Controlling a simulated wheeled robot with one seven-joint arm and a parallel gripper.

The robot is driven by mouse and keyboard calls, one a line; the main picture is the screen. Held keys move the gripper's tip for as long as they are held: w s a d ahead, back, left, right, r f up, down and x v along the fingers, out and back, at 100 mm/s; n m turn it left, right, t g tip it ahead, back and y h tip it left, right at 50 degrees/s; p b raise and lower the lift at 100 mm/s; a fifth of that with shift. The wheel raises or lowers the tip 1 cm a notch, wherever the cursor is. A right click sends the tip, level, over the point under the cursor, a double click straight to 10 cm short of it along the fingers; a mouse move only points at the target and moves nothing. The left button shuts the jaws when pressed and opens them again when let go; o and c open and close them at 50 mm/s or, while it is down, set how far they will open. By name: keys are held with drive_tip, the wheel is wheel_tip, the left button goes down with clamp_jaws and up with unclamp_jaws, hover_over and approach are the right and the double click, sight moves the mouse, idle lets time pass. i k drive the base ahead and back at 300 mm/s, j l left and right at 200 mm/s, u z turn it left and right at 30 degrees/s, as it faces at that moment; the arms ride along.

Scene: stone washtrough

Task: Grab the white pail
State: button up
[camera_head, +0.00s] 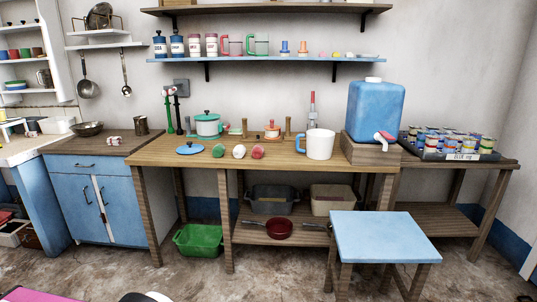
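A white pail (320,145), shaped like a large mug with a blue handle on its left side, stands upright on the wooden worktable (283,164), right of centre. It is the only thing in view that fits the name. Nothing stands directly in front of it on the tabletop. Its inside cannot be made out. My gripper is not in view.
A blue-topped stool (384,237) stands in front, below right.

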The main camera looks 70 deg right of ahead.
sight(320, 142)
drive_tip(key=z, duration=2.6)
